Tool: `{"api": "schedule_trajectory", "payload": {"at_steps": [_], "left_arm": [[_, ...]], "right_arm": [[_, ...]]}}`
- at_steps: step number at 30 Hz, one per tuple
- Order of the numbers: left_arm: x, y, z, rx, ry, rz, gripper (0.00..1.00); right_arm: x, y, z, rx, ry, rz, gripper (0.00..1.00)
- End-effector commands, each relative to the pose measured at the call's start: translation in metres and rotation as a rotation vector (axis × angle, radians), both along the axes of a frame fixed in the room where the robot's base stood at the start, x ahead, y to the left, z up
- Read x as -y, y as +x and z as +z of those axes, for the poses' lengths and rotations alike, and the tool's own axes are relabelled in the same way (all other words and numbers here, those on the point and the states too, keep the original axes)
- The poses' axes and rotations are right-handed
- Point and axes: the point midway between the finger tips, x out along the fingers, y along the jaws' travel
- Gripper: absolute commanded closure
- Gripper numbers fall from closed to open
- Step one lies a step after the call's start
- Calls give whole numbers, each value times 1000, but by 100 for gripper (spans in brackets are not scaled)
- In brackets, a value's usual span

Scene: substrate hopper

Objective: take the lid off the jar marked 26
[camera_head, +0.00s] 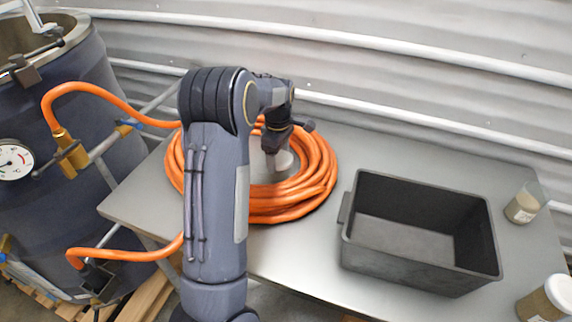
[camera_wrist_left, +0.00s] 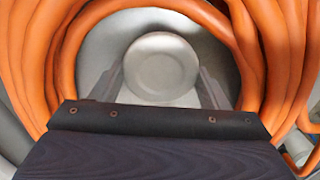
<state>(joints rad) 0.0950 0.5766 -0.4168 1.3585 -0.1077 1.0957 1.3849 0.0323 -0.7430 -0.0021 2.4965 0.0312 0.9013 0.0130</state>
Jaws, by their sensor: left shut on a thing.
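My left gripper (camera_head: 279,148) reaches down into the middle of a coil of orange hose on the table. It is shut on a round, pale grey-white lid-like piece (camera_wrist_left: 161,66), with one finger on each side of it in the left wrist view. In the head view a pale piece (camera_head: 284,162) shows just under the gripper, partly hidden by my arm. I cannot tell whether it sits on a jar, and no number is readable there. A jar with a label (camera_head: 523,205) and a white-lidded jar (camera_head: 545,300) stand at the right; their marks are too small to read. My right gripper is out of view.
The coiled orange hose (camera_head: 318,175) surrounds the gripper closely. An empty dark grey bin (camera_head: 420,258) stands on the metal table (camera_head: 385,145) to the right. A large dark tank (camera_head: 75,100) with a gauge stands at the left. Table surface is clear behind the bin.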

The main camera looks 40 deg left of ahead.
Motion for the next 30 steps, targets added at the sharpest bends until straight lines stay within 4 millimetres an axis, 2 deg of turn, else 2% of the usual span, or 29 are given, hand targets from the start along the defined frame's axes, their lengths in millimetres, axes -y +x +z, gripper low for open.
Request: {"api": "schedule_trajectory", "payload": {"at_steps": [9,21,22,26,30], "left_arm": [[0,-1,-38,-3,-1,0,59],[0,0,-44,0,0,0,59],[0,0,-43,0,0,0,27],[0,0,-43,0,0,0,10],[0,0,-42,0,0,0,9]], "right_arm": [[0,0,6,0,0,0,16],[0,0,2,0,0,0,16],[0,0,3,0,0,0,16],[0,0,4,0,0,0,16],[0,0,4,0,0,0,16]]}}
